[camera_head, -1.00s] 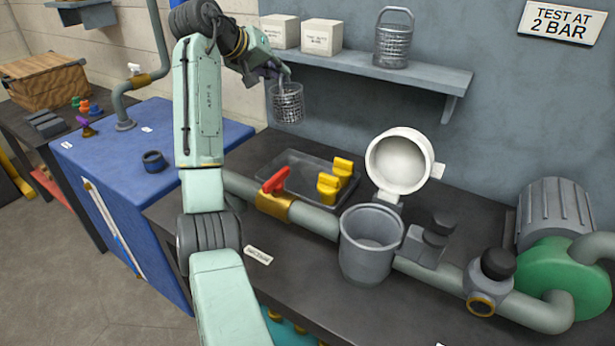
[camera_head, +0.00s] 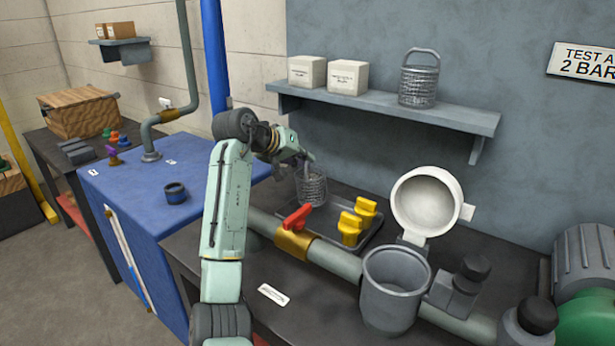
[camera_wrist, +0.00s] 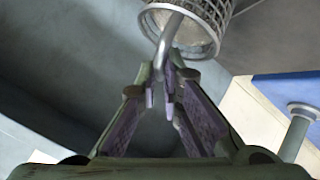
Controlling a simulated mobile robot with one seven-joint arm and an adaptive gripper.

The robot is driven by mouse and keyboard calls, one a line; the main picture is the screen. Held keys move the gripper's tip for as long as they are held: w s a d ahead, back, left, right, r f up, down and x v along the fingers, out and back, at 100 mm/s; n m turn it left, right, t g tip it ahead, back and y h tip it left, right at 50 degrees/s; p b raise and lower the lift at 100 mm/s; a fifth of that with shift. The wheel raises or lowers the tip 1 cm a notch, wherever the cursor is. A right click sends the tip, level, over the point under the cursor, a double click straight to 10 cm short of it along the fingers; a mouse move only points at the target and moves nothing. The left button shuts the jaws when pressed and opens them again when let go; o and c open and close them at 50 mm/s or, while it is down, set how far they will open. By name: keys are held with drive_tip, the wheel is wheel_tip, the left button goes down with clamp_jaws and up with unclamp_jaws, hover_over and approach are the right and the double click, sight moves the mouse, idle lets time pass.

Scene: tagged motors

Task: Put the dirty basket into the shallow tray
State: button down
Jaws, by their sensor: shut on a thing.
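A grey wire-mesh basket (camera_head: 311,187) hangs by its hoop handle from my gripper (camera_head: 304,161). In the wrist view, the gripper fingers (camera_wrist: 165,88) are shut on the handle, with the mesh basket (camera_wrist: 188,22) at the top of the picture. The shallow dark grey tray (camera_head: 326,222) lies on the bench. In the head view, the basket overlaps the tray's back left part; I cannot tell whether its bottom touches the tray. Two yellow parts (camera_head: 357,222) lie in the tray's right side. A second mesh basket (camera_head: 419,82) stands on the wall shelf.
A pipe with a red-handled valve (camera_head: 297,218) runs along the tray's front. An open grey pot (camera_head: 392,288) with a raised white lid (camera_head: 427,203) stands to the right. The shelf (camera_head: 400,112) with two white boxes is above and behind. A blue cabinet (camera_head: 130,205) stands left.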

sight(311, 175)
drive_tip(key=shift+f+p, duration=0.4)
drive_tip(key=shift+f, duration=1.55)
drive_tip(key=c, duration=1.8)
unclamp_jaws()
drive_tip(key=shift+o, duration=0.4)
drive_tip(key=b+v, duration=0.2)
drive_tip(key=v, duration=1)
drive_tip(key=shift+b, duration=0.3)
